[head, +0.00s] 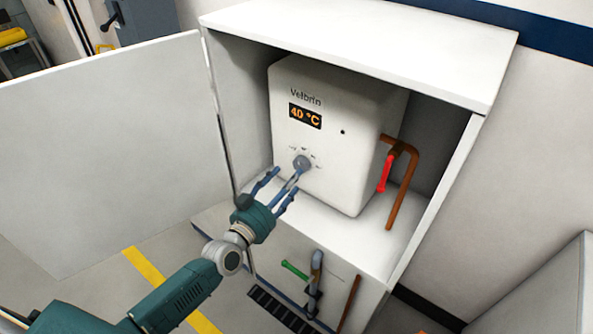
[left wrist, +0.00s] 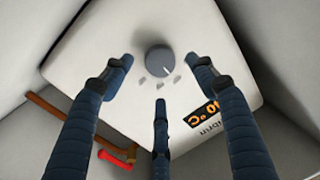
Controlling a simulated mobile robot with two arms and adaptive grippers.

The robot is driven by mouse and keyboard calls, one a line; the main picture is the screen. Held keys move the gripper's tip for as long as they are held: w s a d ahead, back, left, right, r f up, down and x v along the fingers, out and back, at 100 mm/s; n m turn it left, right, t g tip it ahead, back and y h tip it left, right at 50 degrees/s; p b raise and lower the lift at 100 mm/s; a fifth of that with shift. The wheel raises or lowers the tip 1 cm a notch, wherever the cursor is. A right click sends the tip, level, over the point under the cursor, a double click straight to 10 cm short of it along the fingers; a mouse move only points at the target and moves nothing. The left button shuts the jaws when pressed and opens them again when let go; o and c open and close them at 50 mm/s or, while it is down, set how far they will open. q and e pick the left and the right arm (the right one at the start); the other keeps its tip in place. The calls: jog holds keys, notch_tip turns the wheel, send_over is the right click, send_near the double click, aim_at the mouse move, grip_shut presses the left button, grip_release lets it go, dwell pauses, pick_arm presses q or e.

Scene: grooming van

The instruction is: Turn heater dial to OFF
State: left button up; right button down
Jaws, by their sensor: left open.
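The heater (head: 335,125) is a white box marked "Velbrin" inside an open white cabinet. Its display (head: 305,116) reads 40 °C in orange. The grey heater dial (head: 302,163) sits below the display, with small marks around it that are too small to read. In the left wrist view the dial (left wrist: 159,61) shows a pale pointer line. My left gripper (head: 284,185) is open just in front of the dial, its blue fingers spread and empty. In the left wrist view its fingers (left wrist: 160,75) spread around the dial's place in the picture, apparently not touching it. My right gripper is not in view.
The cabinet door (head: 110,150) stands wide open at left. A copper pipe with a red lever (head: 385,173) is at the heater's right side. Below are a green-handled valve (head: 297,270) and pipes. The cabinet's side wall (head: 440,190) limits room at right.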

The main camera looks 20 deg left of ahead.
aim_at(301, 165)
pick_arm(q)
jog(key=x, duration=0.5)
jog(key=shift+w, duration=0.1)
jog(key=c, duration=1.1)
